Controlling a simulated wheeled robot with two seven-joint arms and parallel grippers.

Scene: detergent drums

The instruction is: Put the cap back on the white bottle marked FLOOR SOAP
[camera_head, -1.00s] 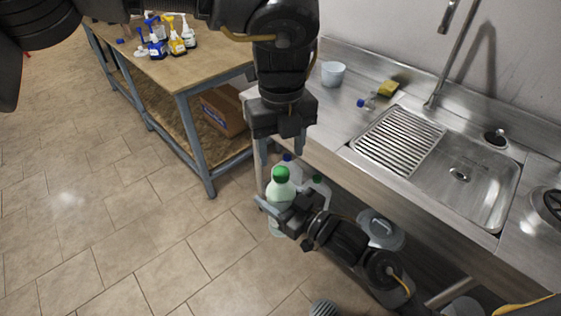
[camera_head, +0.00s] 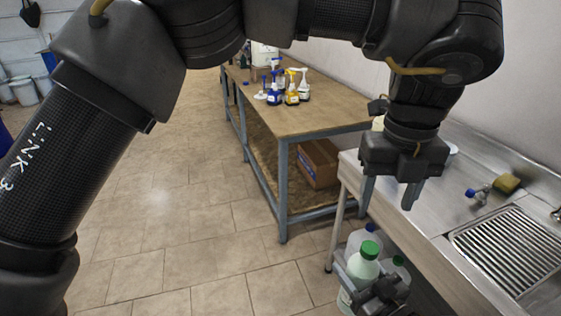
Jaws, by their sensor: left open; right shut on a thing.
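A pale bottle (camera_head: 361,269) with a green cap (camera_head: 370,248) stands upright at the bottom of the view, beside the sink counter. The cap sits on its top; I cannot read its label. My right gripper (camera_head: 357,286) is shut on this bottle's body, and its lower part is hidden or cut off. My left gripper (camera_head: 389,192) points down above the bottle, its two fingers apart and empty, clear of the cap.
A blue-capped bottle (camera_head: 363,236) and another green-capped bottle (camera_head: 399,265) stand close behind. The steel counter (camera_head: 430,205) holds a yellow sponge (camera_head: 507,183) and a small blue-ended item (camera_head: 471,193).

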